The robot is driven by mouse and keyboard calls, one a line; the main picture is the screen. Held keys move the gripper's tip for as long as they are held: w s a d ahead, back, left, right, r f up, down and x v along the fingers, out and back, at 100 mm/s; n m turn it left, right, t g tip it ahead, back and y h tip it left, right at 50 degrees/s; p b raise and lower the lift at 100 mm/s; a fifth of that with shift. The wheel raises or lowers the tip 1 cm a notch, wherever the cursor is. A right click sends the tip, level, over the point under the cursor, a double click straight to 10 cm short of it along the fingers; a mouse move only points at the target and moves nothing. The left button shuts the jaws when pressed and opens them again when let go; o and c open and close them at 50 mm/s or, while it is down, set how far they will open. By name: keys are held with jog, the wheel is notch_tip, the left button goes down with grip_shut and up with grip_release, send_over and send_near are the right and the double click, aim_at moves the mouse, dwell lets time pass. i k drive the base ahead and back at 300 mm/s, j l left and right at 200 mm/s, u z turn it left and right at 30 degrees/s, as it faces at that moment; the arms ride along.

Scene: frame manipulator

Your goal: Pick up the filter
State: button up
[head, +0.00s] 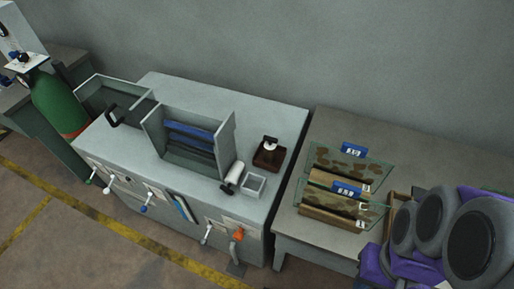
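I cannot tell for sure which thing is the filter. Two flat see-through panels with brown patches stand on the grey table at the right, the rear panel (335,163) behind the front panel (322,195). Each has a blue label at its top, and the front one stands by a wooden block (325,217). A small white cylinder (234,173) lies on the grey cabinet beside a small open square box (254,184). My arm's purple and grey links fill the lower right corner. My gripper's fingers do not show.
An open-topped metal box (190,160) with blue and dark slats stands on the cabinet (270,113). Levers line the cabinet front. A green gas cylinder (58,102) stands left. The cabinet's back right is clear.

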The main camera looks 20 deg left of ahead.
aim_at(232, 178)
jog(key=j+z, duration=0.2)
jog(key=z, duration=0.15)
jog(key=k+j+z, duration=0.1)
jog(key=z, duration=0.25)
jog(key=k+j+z, duration=0.1)
jog(key=j+z, duration=0.25)
jog(key=k+j, duration=0.35)
jog(key=j, duration=0.2)
jog(key=k+j, duration=0.35)
jog(key=j, duration=0.15)
